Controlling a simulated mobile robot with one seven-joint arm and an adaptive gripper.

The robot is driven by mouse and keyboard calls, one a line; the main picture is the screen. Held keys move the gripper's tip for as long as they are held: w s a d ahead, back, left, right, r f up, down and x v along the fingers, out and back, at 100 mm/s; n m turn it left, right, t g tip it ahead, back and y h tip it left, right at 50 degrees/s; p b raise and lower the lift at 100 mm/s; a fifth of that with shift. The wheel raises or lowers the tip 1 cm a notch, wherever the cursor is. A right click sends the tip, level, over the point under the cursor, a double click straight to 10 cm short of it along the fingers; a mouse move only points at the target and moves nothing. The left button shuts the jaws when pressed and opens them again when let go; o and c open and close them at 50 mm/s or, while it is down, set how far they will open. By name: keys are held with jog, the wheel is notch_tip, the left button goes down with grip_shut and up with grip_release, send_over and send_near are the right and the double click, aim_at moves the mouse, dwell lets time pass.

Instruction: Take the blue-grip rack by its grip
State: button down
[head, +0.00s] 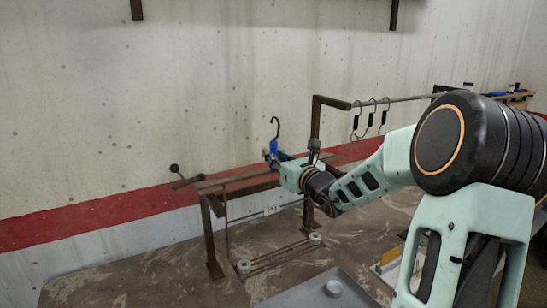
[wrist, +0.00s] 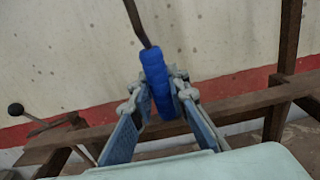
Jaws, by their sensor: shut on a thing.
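The blue grip (head: 274,147) of the rack is between the fingers of my gripper (head: 277,157), left of centre in the head view. A dark hook (head: 276,127) rises above the grip, clear of the rail at the right. In the wrist view the blue grip (wrist: 155,72) stands slightly tilted, with a finger of my gripper (wrist: 160,92) pressed on each side. The hook's dark stem runs up from it and out of view. A thin wire frame with a low shelf (head: 283,256) shows below; its join to the grip is hidden.
A brown metal stand (head: 209,238) with a crossbar is below and behind my gripper. A rail (head: 415,97) at the right carries several dark hooks (head: 371,115). A black-knobbed lever (head: 176,171) is at the left. A grey tray (head: 300,294) lies in front.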

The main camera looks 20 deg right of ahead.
jog(key=shift+r+p, duration=0.3)
jog(key=shift+r, duration=0.4)
jog(key=s+d+p, duration=0.1)
jog(key=s, duration=0.8)
jog(key=shift+d, duration=0.35)
dwell(0.4)
